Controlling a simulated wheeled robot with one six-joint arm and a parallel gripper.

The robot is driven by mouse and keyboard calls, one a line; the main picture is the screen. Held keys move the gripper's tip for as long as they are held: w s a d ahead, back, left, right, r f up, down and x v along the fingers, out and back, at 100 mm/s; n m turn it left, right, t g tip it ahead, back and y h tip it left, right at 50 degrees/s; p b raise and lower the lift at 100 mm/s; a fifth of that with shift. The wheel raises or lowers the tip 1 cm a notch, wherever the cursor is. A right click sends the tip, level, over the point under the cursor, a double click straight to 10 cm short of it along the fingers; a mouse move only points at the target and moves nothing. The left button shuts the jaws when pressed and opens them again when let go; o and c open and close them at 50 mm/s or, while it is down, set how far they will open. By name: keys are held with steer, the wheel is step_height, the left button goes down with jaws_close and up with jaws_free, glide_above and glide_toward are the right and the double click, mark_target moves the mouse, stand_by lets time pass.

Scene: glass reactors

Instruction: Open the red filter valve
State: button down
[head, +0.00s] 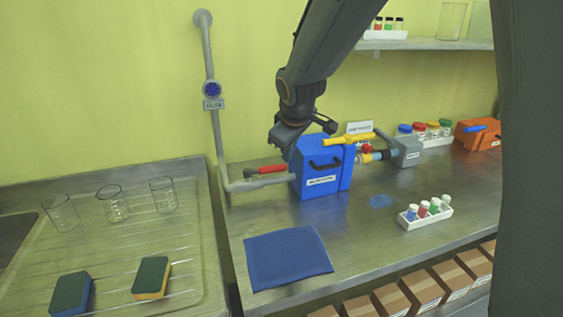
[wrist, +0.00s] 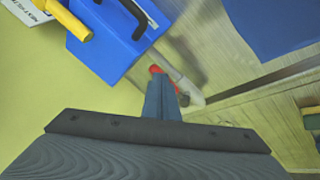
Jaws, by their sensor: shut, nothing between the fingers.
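A red lever handle (head: 266,170) lies about level on the grey pipe, just left of the blue filter box (head: 318,175). My gripper (head: 289,153) is above the right end of this handle, close to the box's upper left corner. In the wrist view my gripper's fingers (wrist: 160,90) are together with nothing between them. The blue box (wrist: 110,38) also fills the upper left of the wrist view.
A yellow handle (head: 348,139) lies across the box top, with a smaller red part (head: 367,148) behind it. A grey pipe (head: 215,130) with a blue valve rises at left. A blue cloth (head: 287,258) and vial rack (head: 426,213) lie on the bench, bare metal between.

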steer(key=r, duration=0.1)
steer(key=s+d+r, duration=0.1)
steer(key=r, duration=0.1)
steer(key=d+r+b, duration=0.1)
steer(key=r, duration=0.1)
steer(key=shift+s+d, duration=0.15)
steer(key=shift+s, duration=0.2)
steer(key=s+d+f+m+g, duration=0.1)
steer(key=s+d+f+m, duration=0.2)
steer(key=s+f, duration=0.2)
steer(key=s+d+f+m+g, duration=0.1)
steer(key=s+d+f+m, duration=0.2)
steer(key=s, duration=0.6)
steer(key=s+d+f+m+g+b, duration=0.1)
steer(key=s+d+f+m+g, duration=0.1)
steer(key=s+f, duration=0.5)
steer(key=shift+s+d+m, duration=0.2)
steer(key=shift+d+m, duration=0.2)
steer(key=shift+d, duration=0.2)
steer(key=shift+s+d+m, duration=0.15)
steer(key=shift+d+m, duration=0.25)
steer(key=shift+d, duration=0.15)
steer(key=shift+s+f, duration=0.1)
steer(key=shift+s, duration=0.3)
